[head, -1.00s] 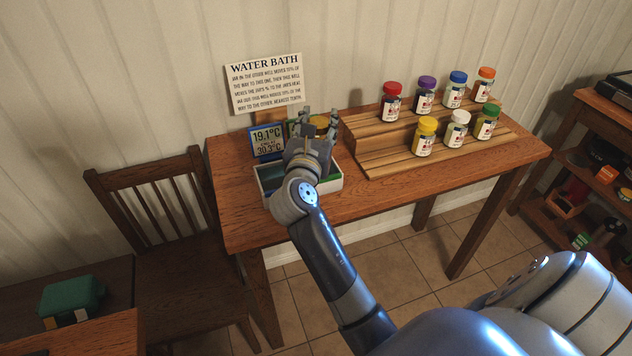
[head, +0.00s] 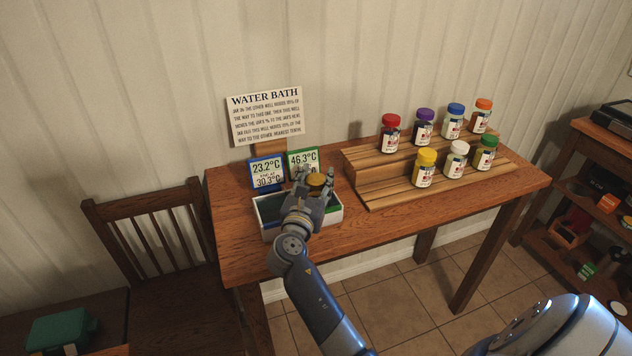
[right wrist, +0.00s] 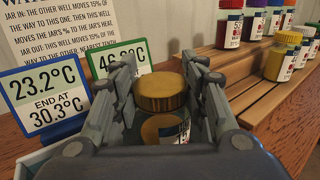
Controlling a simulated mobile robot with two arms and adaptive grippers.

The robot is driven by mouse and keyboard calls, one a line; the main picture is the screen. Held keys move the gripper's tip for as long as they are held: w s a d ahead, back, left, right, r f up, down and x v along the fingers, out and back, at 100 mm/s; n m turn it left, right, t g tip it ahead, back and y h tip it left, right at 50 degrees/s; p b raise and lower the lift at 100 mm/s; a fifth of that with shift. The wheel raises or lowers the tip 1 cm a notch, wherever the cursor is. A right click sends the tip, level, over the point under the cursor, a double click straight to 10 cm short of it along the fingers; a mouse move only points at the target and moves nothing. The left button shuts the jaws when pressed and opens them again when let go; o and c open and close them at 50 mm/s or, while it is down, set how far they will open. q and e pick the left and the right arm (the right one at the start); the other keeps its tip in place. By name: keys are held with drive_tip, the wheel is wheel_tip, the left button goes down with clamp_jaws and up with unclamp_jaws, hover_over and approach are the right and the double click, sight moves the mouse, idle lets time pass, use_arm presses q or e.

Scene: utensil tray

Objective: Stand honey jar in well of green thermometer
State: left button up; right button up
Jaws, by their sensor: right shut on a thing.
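The honey jar (head: 317,181) has a gold lid and shows upright between the fingers of my right gripper (head: 319,177), which is shut on it. In the right wrist view the jar (right wrist: 161,92) shows its lid and part of a label. It is at the right, green-trimmed side of the white two-well tray (head: 340,212), in front of the green thermometer (head: 304,163), which reads 46.3°C. My gripper hides the jar's base, so I cannot tell whether it touches the well floor. The blue thermometer (head: 268,173) reads 23.2°C, end at 30.3°C. My left gripper is out of view.
A water bath sign (head: 265,118) stands behind the thermometers. A stepped wooden rack (head: 385,190) to the right holds several jars with coloured lids. A chair (head: 150,235) is left of the table. The table's front right is clear.

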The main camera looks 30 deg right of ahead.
drive_tip(key=shift+f, duration=0.15)
drive_tip(key=o, duration=1.2)
drive_tip(key=shift+s+a, duration=0.15)
drive_tip(key=shift+a, duration=0.05)
drive_tip(key=p+v, duration=0.2)
drive_tip(key=v, duration=0.9)
drive_tip(key=shift+s+a+p, duration=0.2)
drive_tip(key=shift+p, duration=0.1)
